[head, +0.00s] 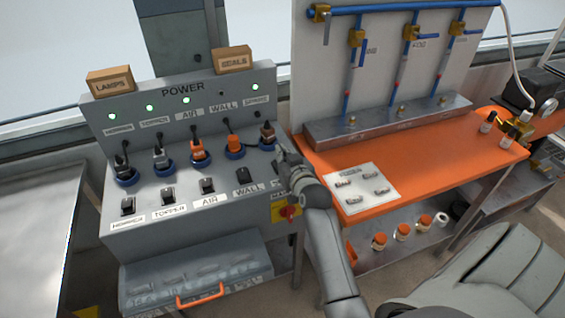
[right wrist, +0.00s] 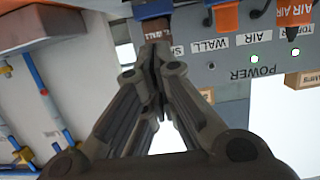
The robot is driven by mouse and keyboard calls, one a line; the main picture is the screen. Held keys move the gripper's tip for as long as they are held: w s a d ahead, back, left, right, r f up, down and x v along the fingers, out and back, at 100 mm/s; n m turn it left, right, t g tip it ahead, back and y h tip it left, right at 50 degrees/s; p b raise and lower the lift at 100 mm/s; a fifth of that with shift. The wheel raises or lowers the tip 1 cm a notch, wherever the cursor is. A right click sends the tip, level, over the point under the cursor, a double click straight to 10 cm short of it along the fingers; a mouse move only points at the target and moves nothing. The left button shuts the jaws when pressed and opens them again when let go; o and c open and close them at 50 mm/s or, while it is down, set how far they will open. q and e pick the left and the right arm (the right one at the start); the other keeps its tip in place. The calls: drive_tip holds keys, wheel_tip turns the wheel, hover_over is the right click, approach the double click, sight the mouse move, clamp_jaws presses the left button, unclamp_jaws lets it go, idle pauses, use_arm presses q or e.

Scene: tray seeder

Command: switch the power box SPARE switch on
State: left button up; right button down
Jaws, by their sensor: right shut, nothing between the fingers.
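The grey power box (head: 186,232) stands at the left in the head view, with a row of plugs, a row of black switches and labels. The WALL switch (head: 243,175) is visible. The SPARE switch at the row's right end is hidden behind my right gripper (head: 282,153), so its position cannot be told. That gripper is shut and empty over the box's right end, close to the brown plug (head: 267,135). In the right wrist view its fingertips (right wrist: 154,52) meet just in front of a brown plug (right wrist: 156,29). The left gripper is out of view.
Green lamps are lit on the upper panel, including the rightmost (head: 255,87); the one above WALL is dark. A red knob (head: 289,212) on yellow is beside my right arm. An orange table (head: 440,163) with pipes stands right. A metal table (head: 40,215) is left.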

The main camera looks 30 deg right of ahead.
drive_tip(key=shift+s+f, duration=0.1)
drive_tip(key=shift+f, duration=0.55)
drive_tip(key=s+a+r+p, duration=0.2)
drive_tip(key=s+r, duration=0.6)
idle(0.5)
